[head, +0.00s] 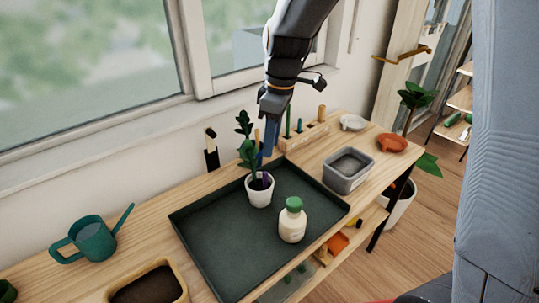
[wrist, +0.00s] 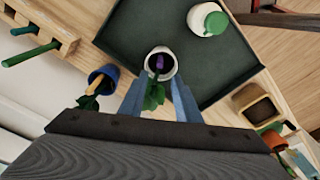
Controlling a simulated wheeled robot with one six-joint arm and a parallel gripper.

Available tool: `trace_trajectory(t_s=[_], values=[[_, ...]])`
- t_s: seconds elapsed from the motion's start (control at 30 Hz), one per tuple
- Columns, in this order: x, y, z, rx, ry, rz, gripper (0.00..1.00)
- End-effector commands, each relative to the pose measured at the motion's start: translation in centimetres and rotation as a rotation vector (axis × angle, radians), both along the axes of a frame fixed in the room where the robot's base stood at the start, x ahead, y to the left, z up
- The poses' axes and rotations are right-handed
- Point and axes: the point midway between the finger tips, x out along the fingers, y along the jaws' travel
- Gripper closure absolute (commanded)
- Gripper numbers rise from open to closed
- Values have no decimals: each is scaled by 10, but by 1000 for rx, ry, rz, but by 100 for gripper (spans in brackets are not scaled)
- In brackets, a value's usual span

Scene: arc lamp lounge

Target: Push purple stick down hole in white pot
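The white pot (head: 258,198) stands upright on a dark green tray and holds dark soil and a leafy green plant (head: 246,150). The purple stick (head: 265,177) stands in the pot's soil beside the plant. In the wrist view the purple stick (wrist: 159,63) shows inside the rim of the white pot (wrist: 176,66). My gripper (head: 264,154) is above the pot, close to the plant. In the wrist view its two blue fingers (wrist: 159,84) are apart, with plant leaves between them in the picture. I cannot tell whether a finger touches the leaves.
A white bottle with a green cap (head: 291,223) stands on the tray (head: 220,250), right of the pot. A grey tub (head: 348,180) is beyond the tray's right side. A teal watering can (head: 95,240) is at left. A wooden rack (head: 304,137) stands behind. The tray's front is clear.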

Motion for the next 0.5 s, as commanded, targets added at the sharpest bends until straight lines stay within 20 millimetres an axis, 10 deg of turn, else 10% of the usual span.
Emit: trace_trajectory(t_s=[0.27, 0.5], values=[[-4, -6, 7, -2, 2, -32, 70], [-55, -69, -14, -19, 8, -485, 70]])
